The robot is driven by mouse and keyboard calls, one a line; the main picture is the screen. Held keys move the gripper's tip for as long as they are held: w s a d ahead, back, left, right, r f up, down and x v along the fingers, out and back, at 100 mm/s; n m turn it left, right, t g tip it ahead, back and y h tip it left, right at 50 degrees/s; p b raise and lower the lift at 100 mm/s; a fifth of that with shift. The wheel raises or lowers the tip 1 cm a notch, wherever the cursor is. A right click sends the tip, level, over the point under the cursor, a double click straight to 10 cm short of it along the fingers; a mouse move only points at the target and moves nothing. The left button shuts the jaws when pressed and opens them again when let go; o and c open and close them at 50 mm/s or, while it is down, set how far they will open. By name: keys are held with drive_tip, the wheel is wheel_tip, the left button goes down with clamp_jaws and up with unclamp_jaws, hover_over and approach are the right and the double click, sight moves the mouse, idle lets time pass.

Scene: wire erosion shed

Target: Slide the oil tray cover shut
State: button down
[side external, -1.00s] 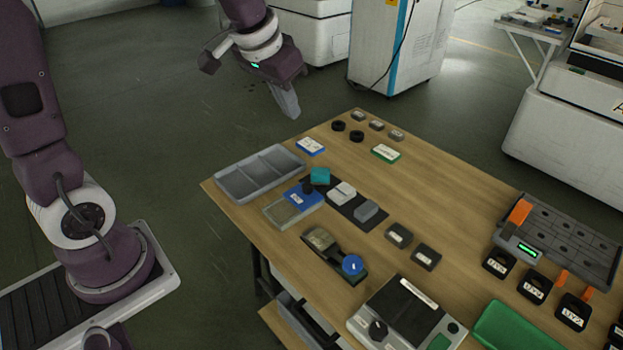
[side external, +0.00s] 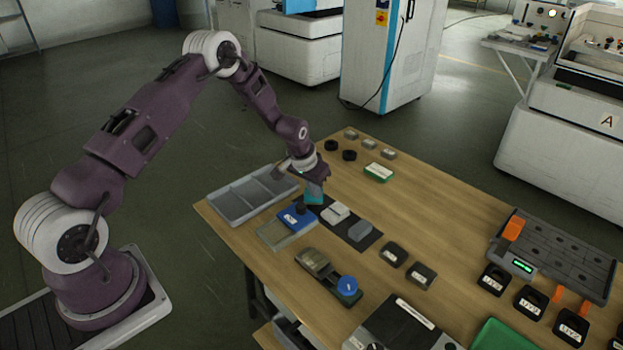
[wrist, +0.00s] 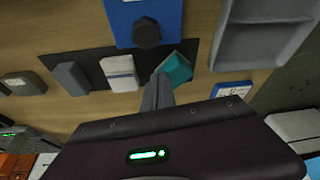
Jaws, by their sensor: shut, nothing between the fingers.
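A blue sliding cover (side external: 289,216) with a black knob (side external: 300,207) lies over part of a shallow pale tray (side external: 278,237); the tray's near-left part is uncovered. The cover (wrist: 122,30) and knob (wrist: 147,34) also show at the top of the wrist view, where the rest of the tray is out of frame. My gripper (side external: 314,187) is shut and empty, pointing down beside the knob at a teal block (side external: 315,198). In the wrist view its fingertips (wrist: 158,82) are close beside the teal block (wrist: 177,67); I cannot tell whether they touch.
A grey divided tray (side external: 238,206) lies left of the cover. A dark strip (side external: 316,208) bears a light block (side external: 335,212) and a grey block (side external: 360,231). A dark green holder (side external: 318,266) with a blue knob stands in front.

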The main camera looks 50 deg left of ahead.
sight(296, 213)
drive_tip(key=shift+s+d+r, duration=0.1)
drive_tip(key=shift+s+d, duration=0.05)
drive_tip(key=shift+s, duration=0.8)
drive_tip(key=shift+s+d+r, duration=0.1)
drive_tip(key=shift+s+d, duration=0.05)
drive_tip(key=shift+s, duration=0.8)
